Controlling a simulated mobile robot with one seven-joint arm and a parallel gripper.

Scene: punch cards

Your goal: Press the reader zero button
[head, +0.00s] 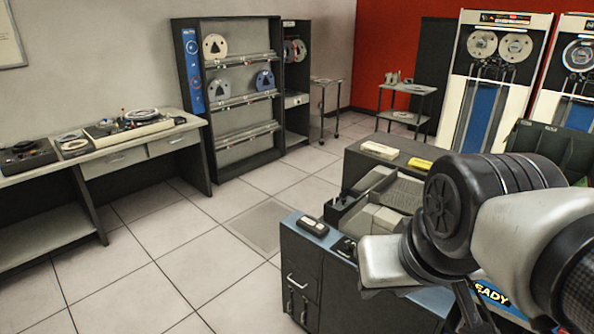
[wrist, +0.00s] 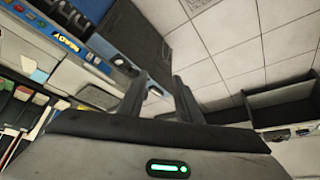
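A lit READY sign (head: 492,293) shows behind my arm, and also in the wrist view (wrist: 66,43) on a blue panel. Small coloured buttons (wrist: 27,12) sit in a row beside that sign; I cannot tell which one is the reader zero button. My gripper (wrist: 161,84) has its two dark fingers apart with nothing between them, and no contact with the panel shows. In the head view my arm hides much of the machine's right side.
A desk (head: 180,124) with tape equipment stands at the left. A tape rack (head: 231,128) and two small carts stand at the back, with tape drives (head: 497,92) at the right. The tiled floor between is clear.

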